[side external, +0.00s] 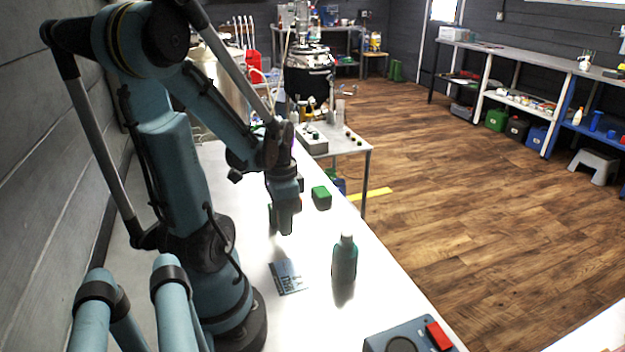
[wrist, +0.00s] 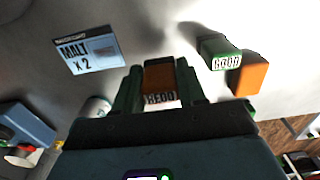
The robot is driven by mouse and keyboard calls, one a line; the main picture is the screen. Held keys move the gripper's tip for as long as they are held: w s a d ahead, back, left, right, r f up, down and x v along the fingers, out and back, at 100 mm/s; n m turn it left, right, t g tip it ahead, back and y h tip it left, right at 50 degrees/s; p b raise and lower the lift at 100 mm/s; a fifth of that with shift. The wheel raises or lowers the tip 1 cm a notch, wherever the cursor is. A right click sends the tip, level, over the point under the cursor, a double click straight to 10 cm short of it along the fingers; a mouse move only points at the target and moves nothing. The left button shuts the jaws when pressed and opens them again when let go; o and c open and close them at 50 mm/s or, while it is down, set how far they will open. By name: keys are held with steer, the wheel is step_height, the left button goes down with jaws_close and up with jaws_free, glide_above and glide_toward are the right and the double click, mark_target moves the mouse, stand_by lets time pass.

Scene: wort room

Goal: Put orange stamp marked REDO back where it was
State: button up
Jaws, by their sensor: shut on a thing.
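My gripper (wrist: 158,88) is shut on the orange stamp marked REDO (wrist: 160,76), which sits between its green fingers with the label towards the wrist camera. In the side view my gripper (side external: 286,222) points down over the white table; the stamp cannot be made out there. I cannot tell whether the stamp touches the table. In the wrist view a green stamp marked GOOD (wrist: 219,53) lies to the right of my gripper, with a plain orange block (wrist: 248,75) close beside it. A green block (side external: 321,197) shows beyond my gripper in the side view.
A blue card reading MALT x 2 (wrist: 92,50) lies flat on the table (side external: 310,318); it also shows in the side view (side external: 288,277). A teal bottle (side external: 344,263) stands nearby. A grey box with a red top part (side external: 410,336) is at the near end. Bare table lies between them.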

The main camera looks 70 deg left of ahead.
steer(key=shift+f, duration=1.5)
steer(key=shift+f, duration=0.1)
steer(key=o, duration=0.8)
steer(key=shift+o, duration=0.2)
steer(key=shift+d+r, duration=0.1)
steer(key=shift+r, duration=5.95)
steer(key=w+d+t, duration=0.3)
steer(key=w+d, duration=0.3)
steer(key=d, duration=0.3)
steer(key=w+d+t, duration=0.4)
steer(key=w+d, duration=0.2)
steer(key=d, duration=0.3)
steer(key=shift+w+r, duration=0.3)
steer(key=shift+r, duration=0.15)
